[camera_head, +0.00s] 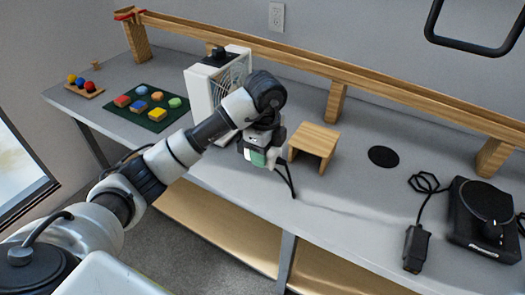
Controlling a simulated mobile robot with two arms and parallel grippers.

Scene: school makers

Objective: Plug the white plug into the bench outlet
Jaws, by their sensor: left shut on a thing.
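My left gripper (262,155) reaches in from the left and hangs above the grey bench (345,205), just left of a small wooden stand. It is shut on the white plug (272,158), which shows only as a small pale piece at the fingertips. A dark cord (286,180) hangs from there down to the bench top. A white wall outlet (277,16) is on the wall behind the bench, well apart from the plug. I cannot make out an outlet on the bench itself. My right gripper is not in view.
The wooden stand (314,145) is close right of the gripper. A white fan-like device (201,93) stands behind my arm. A black disc (383,156), a black plug (416,248) and a black device (485,215) lie right. A wooden rail (300,62) runs along the back.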

